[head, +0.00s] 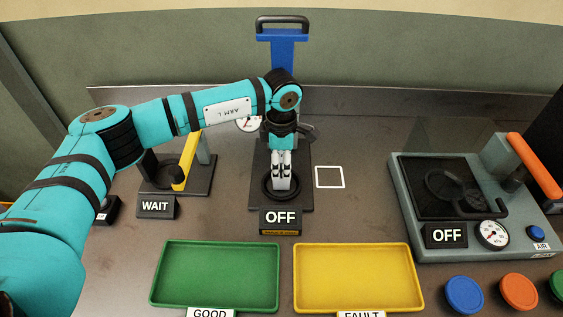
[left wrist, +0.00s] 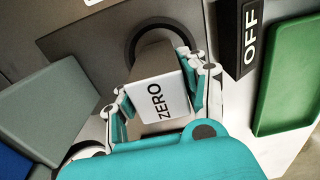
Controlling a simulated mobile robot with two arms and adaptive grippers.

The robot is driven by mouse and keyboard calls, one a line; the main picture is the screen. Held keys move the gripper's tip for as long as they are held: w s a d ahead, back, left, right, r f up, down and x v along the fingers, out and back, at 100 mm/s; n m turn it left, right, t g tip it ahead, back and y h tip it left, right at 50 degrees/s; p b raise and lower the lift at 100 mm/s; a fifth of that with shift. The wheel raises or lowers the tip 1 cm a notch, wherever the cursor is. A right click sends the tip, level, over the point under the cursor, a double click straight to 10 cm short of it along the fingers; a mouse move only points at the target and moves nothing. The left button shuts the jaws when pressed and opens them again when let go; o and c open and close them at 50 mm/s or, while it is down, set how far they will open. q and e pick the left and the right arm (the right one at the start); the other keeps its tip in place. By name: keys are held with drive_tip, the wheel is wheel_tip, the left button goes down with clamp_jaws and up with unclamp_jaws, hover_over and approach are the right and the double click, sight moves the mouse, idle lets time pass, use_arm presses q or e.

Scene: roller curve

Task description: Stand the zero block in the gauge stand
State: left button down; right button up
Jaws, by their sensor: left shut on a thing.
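The zero block (left wrist: 160,95) is a grey block with a face marked ZERO, seen in the left wrist view. My left gripper (head: 282,178) is shut on it, with a finger on either side. In the head view the fingers point down over the black ring (head: 281,198) on the base of the gauge stand (head: 283,50). The ring also shows behind the block in the left wrist view (left wrist: 133,52). I cannot tell whether the block touches the base. My arm hides the stand's middle and part of its dial (head: 247,125). My right gripper is out of view.
An OFF sign (head: 280,218) stands in front of the stand. A green GOOD tray (head: 215,275) and a yellow FAULT tray (head: 358,277) lie nearer. A WAIT fixture (head: 156,206) is at left, a grey lidded machine (head: 408,225) at right. A white square outline (head: 329,187) is empty.

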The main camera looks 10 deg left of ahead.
use_arm(q)
drive_tip(key=shift+r+b, duration=0.1)
drive_tip(key=shift+b, duration=0.2)
idle(0.6)
drive_tip(key=shift+b, duration=0.3)
idle(0.4)
idle(0.5)
drive_tip(key=shift+f, duration=0.2)
idle(0.4)
drive_tip(key=shift+c, duration=0.3)
unclamp_jaws()
drive_tip(key=shift+f, duration=0.1)
idle(0.5)
drive_tip(key=shift+r+p, duration=1.5)
drive_tip(key=shift+r, duration=3.05)
